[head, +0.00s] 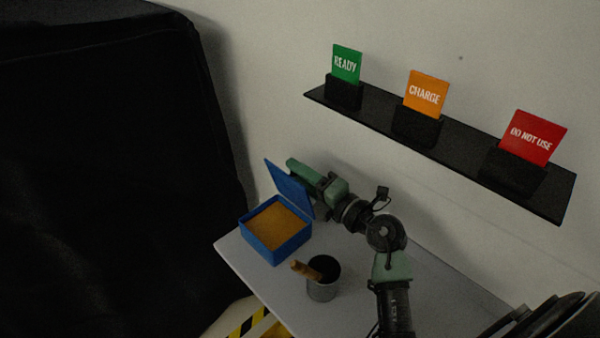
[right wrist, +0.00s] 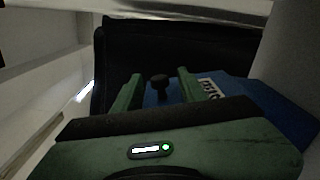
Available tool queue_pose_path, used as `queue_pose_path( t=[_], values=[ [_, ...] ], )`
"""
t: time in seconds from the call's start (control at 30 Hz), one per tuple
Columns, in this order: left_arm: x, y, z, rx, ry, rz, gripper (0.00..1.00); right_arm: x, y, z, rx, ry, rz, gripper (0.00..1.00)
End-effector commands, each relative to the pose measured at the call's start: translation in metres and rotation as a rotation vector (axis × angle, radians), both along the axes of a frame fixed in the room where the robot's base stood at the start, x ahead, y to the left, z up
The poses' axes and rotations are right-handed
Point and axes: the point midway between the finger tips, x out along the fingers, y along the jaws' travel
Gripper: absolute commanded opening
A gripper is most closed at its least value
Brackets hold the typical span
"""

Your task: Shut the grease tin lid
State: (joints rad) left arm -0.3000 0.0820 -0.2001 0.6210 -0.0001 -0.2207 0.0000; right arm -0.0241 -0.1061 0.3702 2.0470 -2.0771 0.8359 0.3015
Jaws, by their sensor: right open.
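The grease tin (head: 277,247) is a blue square box holding a brown-orange fill, near the left end of the grey table. Its blue lid (head: 290,188) stands open, tilted up along the back edge. My right gripper (head: 292,165) is behind the lid, near its upper edge. In the right wrist view its two green fingers are apart, with a black knob (right wrist: 160,82) showing between them in front of the blue lid (right wrist: 245,95). A white label with dark print is partly visible on the lid. I cannot tell whether the fingers touch the knob. My left gripper is not in view.
A metal can (head: 322,290) with a brown handle sticking out stands in front of the tin. A black wall shelf (head: 455,148) carries green, orange and red cards. A large black cover (head: 100,160) fills the left. Bare table (head: 440,290) lies right of my arm.

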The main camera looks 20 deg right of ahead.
Motion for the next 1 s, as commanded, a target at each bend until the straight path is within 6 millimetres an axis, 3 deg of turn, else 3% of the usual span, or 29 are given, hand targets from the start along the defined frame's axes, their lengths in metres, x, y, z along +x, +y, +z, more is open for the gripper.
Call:
queue_pose_path(
  t=[0.17,0.33,1.0],
  values=[
    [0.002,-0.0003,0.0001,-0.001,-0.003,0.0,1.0,0.0,0.0002,-0.0002,0.0,0.0,0.0,0.42],
    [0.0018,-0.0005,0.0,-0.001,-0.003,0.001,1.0,-0.0001,0.0,-0.0002,0.0,0.0,0.0,0.0],
    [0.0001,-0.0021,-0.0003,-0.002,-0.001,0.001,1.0,-0.0003,-0.0001,-0.0005,0.0,0.001,0.0,0.0]
  ],
)
